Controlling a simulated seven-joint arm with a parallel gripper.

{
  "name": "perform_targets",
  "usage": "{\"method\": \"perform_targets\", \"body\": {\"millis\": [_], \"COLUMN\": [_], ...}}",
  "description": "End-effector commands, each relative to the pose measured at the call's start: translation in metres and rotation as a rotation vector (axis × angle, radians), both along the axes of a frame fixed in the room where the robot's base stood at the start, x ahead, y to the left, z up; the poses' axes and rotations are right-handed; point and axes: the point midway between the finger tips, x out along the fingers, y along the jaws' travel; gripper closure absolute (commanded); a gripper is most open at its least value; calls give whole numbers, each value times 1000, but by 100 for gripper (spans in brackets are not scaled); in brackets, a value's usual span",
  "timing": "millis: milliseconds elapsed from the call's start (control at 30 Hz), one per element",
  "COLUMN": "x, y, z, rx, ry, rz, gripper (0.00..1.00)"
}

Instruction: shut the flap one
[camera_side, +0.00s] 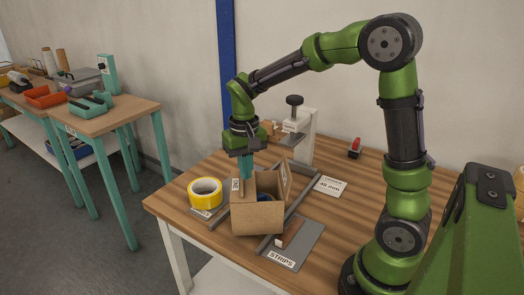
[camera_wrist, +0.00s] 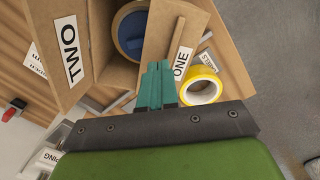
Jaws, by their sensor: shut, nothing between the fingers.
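A blue-cored tape roll (camera_wrist: 132,32) lies inside the box. A yellow tape roll (camera_side: 205,190) stands left of the box. A grey STRIPS plate (camera_side: 297,240) lies in front, a press-like stand (camera_side: 302,130) behind. The table's right side has bare wood.

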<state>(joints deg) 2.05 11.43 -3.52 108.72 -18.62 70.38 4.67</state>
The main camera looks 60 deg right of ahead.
Motion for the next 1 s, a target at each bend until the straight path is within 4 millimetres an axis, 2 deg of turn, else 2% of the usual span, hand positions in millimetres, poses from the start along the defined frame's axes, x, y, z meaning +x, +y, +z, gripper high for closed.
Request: {"method": "perform_targets", "body": {"millis": [367,1000], "x": [0,1], "y": [0,0], "z": [1,51], "rx": [0,0], "ry": [0,-2], "rz": [0,1], "gripper": [100,100]}}
